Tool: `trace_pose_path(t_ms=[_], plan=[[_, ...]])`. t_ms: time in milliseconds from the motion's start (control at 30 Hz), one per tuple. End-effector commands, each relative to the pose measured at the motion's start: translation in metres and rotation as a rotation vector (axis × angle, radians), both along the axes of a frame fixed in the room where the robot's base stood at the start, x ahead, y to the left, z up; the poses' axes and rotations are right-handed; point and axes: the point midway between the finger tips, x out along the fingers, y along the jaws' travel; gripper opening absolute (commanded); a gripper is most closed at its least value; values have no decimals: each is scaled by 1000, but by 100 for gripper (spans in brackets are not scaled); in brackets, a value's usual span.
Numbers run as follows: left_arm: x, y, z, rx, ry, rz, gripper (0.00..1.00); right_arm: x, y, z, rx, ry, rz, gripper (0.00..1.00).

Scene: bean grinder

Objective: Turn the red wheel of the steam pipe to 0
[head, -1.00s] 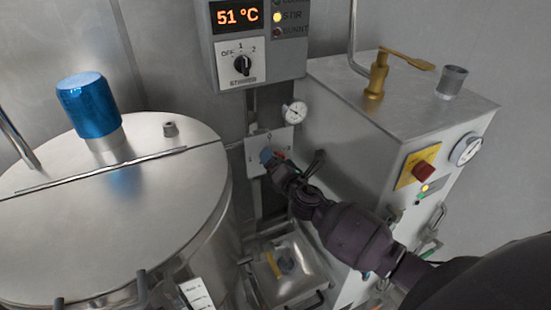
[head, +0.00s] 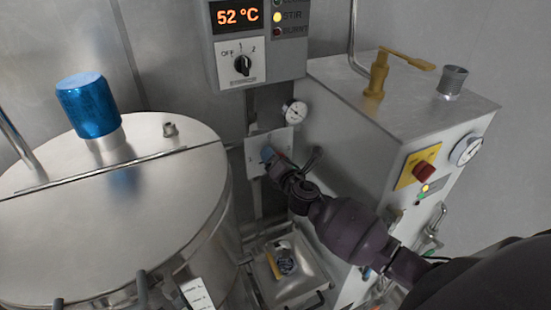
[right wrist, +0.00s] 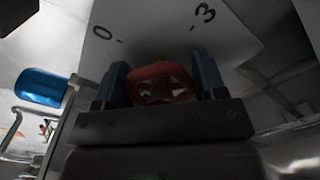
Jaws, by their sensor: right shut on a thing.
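The red wheel (right wrist: 162,84) sits between the blue fingers of my right gripper (right wrist: 163,82) in the right wrist view. The gripper is shut on it. Behind it is a white dial plate (right wrist: 150,35) with a "0" at upper left and a "3" at upper right; the rest of the scale and any pointer are hidden. In the head view my right gripper (head: 268,156) reaches to the same plate (head: 286,137) on the back wall and mostly covers the wheel. My left gripper is not in view.
A large steel kettle (head: 60,220) with a blue cap (head: 88,105) stands left. A control box (head: 258,45) reads 52 °C. A small gauge (head: 294,112) is above the plate. A steel cabinet (head: 350,130) stands right. A metal tray-like box (head: 300,275) lies below.

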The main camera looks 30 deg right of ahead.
Motion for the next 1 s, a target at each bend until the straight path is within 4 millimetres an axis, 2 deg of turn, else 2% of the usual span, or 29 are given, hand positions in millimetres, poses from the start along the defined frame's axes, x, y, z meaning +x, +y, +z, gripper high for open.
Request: trace_pose_path(t_ms=[367, 1000], plan=[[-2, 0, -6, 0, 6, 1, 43, -1, 0, -3, 173, -9, 0, 41], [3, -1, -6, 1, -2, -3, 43, 0, -1, -4, 770, -44, -1, 41]])
